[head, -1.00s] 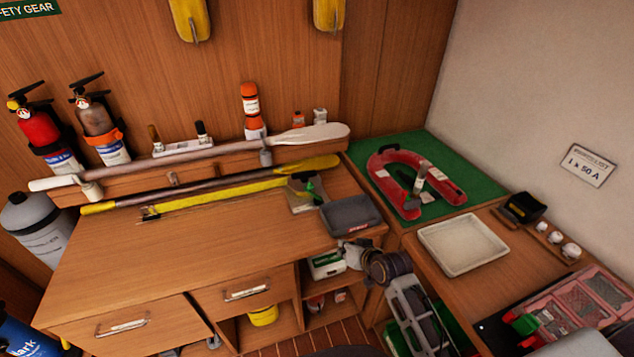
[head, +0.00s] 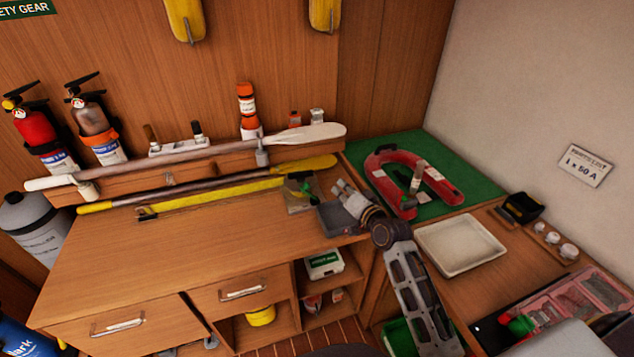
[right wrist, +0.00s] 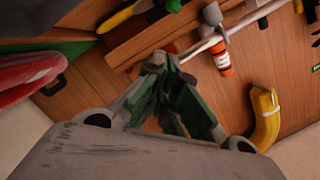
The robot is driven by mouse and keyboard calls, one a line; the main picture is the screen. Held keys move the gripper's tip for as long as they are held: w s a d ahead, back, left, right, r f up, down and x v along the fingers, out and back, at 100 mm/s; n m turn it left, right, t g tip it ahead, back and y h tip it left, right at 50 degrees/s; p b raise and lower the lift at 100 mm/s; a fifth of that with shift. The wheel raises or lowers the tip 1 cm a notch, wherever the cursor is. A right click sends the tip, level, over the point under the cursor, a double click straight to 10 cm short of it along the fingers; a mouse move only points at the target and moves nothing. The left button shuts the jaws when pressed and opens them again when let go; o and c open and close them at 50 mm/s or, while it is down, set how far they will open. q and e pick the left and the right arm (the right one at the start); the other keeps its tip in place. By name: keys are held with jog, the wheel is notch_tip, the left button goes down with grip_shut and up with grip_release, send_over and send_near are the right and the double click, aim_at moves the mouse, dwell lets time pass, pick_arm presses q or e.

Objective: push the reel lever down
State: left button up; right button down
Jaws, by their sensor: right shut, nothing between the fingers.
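A small device with a green part (head: 308,187), the likeliest reel lever, sits on a grey plate (head: 299,203) at the back right of the wooden desk. It is too small to tell the lever's angle. A green bit (right wrist: 172,5) also shows at the top edge of the right wrist view. My right gripper (head: 341,187) is shut and empty, over the dark grey tray, a little right of the device and apart from it in the picture. Its closed fingers (right wrist: 158,62) show in the right wrist view. My left gripper is in neither current view.
The dark grey tray (head: 329,220) is partly hidden by my right gripper. Paddles, including a yellow one (head: 215,194), lie along the desk's back. A red horseshoe-shaped thing (head: 440,187) lies on a green mat (head: 480,184). A white tray (head: 490,262) stands right. The desk's left is clear.

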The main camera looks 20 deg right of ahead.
jog(key=shift+w+r, duration=0.1)
jog(key=shift+r, duration=0.1)
jog(key=shift+w, duration=0.1)
pick_arm(q)
jog(key=shift+r+p, duration=0.85)
jog(key=shift+p, duration=0.05)
pick_arm(e)
jog(key=w+a+f, duration=0.4)
jog(key=w, duration=0.5)
jog(key=shift+w+a, duration=0.3)
pick_arm(q)
jog(key=shift+a, duration=0.1)
pick_arm(e)
jog(key=shift+f, duration=0.15)
